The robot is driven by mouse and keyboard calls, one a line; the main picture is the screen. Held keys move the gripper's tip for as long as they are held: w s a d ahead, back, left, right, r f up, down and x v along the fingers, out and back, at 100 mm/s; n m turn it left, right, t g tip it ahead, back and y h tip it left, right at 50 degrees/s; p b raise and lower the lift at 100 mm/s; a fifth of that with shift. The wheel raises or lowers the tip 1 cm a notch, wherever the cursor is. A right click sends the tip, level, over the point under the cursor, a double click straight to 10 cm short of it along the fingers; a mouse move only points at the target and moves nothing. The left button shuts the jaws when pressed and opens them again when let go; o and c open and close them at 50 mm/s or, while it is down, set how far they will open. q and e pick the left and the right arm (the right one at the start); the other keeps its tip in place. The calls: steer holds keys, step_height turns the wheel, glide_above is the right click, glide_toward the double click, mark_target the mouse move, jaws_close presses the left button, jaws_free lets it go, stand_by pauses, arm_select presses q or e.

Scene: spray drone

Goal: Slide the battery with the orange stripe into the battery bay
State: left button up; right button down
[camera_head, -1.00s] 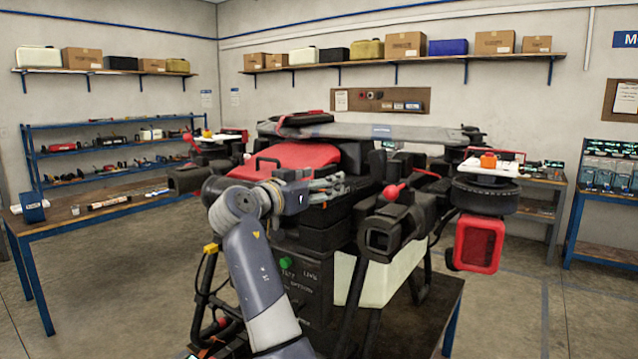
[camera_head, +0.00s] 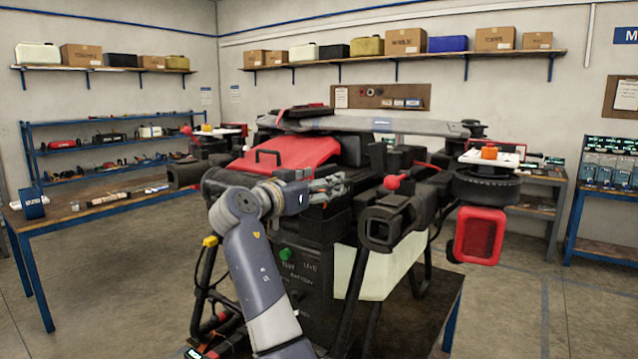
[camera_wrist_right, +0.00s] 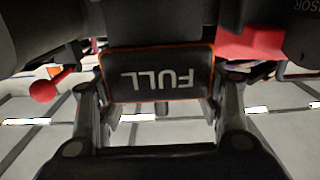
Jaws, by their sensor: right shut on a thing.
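The battery (camera_wrist_right: 160,76) is a dark block with an orange edge line and the word FULL upside down on its end, in the right wrist view. My right gripper (camera_wrist_right: 160,110) is shut on it, with one finger at each side. In the head view my right gripper (camera_head: 335,186) is at the front of the drone (camera_head: 300,153), just below its red cover. The battery cannot be made out clearly there. The battery bay is hidden behind the gripper and dark parts, so I cannot tell how deep the battery sits. My left gripper is out of view.
The drone stands on a dark table (camera_head: 445,310). Drone arms and a black motor pod (camera_head: 485,187) stick out to the right, near a red-framed part (camera_head: 480,235). A blue-legged workbench (camera_head: 110,212) stands left. Open floor lies between them.

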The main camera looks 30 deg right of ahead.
steer(key=shift+f+b, duration=1.05)
steer(key=shift+f, duration=0.1)
steer(key=shift+c, duration=1.9)
jaws_free()
steer(key=shift+s+a, duration=0.1)
steer(key=shift+s, duration=0.05)
steer(key=shift+f, duration=0.35)
steer(key=v, duration=1.2)
steer(key=shift+r, duration=0.25)
